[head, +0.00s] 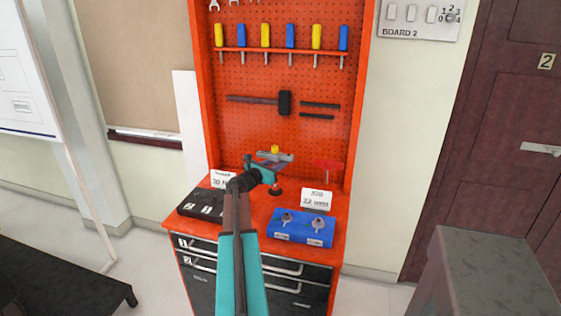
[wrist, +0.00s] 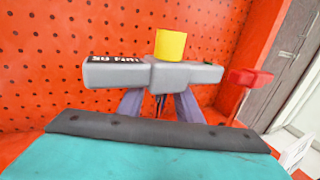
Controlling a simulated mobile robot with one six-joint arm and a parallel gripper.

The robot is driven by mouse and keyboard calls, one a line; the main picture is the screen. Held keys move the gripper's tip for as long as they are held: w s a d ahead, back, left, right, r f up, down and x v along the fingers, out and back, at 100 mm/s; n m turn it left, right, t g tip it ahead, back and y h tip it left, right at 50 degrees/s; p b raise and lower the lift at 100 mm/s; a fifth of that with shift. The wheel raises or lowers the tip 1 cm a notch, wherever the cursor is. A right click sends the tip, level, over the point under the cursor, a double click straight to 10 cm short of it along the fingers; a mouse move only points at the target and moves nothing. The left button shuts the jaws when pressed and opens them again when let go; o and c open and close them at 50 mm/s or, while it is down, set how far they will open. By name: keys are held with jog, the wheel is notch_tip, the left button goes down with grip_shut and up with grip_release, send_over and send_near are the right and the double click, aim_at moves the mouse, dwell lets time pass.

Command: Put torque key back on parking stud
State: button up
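My gripper (head: 270,165) is at the key, just under the bar. In the wrist view its two purple fingers (wrist: 160,100) slant in beneath the bar and appear closed on the key; the contact is partly hidden behind the bar. A small dark round piece (head: 276,190) shows below the gripper near the orange bench top; I cannot tell whether it is the key's lower end or the parking stud.
A black slotted block (head: 201,205) lies left on the bench, a blue block (head: 302,228) with two grey knobs right. A red T-handle (head: 328,166) stands behind, right of the key. Two label cards (head: 316,199) stand nearby. The orange pegboard (head: 260,125) rises close behind.

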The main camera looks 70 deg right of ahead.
jog(key=shift+a, duration=0.1)
jog(key=b+v, duration=0.2)
jog(key=v, duration=1.1)
jog(key=shift+w+a, duration=0.15)
jog(key=shift+a, duration=0.1)
jog(key=shift+w, duration=0.15)
